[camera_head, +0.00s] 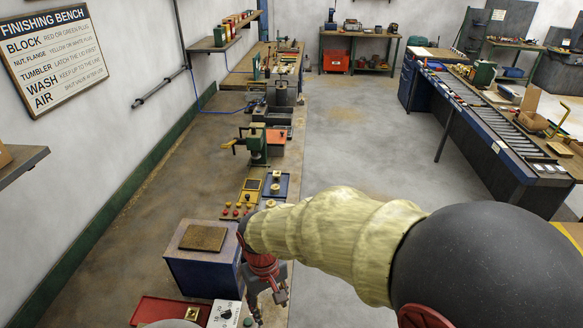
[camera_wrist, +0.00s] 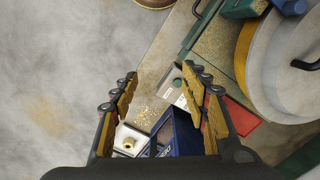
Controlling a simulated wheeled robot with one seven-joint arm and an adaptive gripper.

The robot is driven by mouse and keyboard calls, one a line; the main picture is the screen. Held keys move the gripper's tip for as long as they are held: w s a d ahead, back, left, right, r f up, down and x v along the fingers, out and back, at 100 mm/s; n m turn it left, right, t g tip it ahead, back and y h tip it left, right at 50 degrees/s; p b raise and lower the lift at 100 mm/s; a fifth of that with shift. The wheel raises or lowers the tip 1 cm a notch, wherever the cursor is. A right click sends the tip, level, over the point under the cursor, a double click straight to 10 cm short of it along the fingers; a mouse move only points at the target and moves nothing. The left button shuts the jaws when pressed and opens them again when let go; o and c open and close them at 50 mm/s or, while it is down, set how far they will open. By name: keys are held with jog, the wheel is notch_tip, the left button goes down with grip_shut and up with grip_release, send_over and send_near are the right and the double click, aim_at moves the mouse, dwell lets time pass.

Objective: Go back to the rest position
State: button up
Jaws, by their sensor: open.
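My gripper (camera_wrist: 160,95) is open and empty in the wrist view, its two fingers with yellow pads spread apart above the bench's front edge. In the head view my gripper (camera_head: 268,300) hangs low beside the blue box (camera_head: 203,268) with a brown top plate. Its fingertips are small and partly cut off there. My arm covers part of the bench and floor to the right. In the wrist view a blue object (camera_wrist: 178,135) and a white block with a brass piece (camera_wrist: 128,140) lie beyond and between the fingers.
A red tray (camera_head: 160,308) and a white dial box (camera_head: 224,314) stand at the near end of the bench. A green press (camera_head: 256,145) stands farther along. In the wrist view a large round drum (camera_wrist: 285,65) is at the right. The grey floor (camera_head: 350,130) between benches is clear.

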jog(key=s+d+r+m+t+b, duration=0.1)
jog(key=s+d+m+t+b, duration=0.1)
jog(key=d, duration=0.6)
jog(key=s+d+r+m+t+b, duration=0.2)
jog(key=s+d+b, duration=0.3)
jog(key=d, duration=0.3)
jog(key=s+d+r+m+t+b, duration=0.2)
jog(key=d+b, duration=0.3)
jog(key=d, duration=0.3)
jog(key=shift+s+d+r+b, duration=0.25)
jog(key=shift+s+b, duration=0.15)
jog(key=shift+s, duration=0.25)
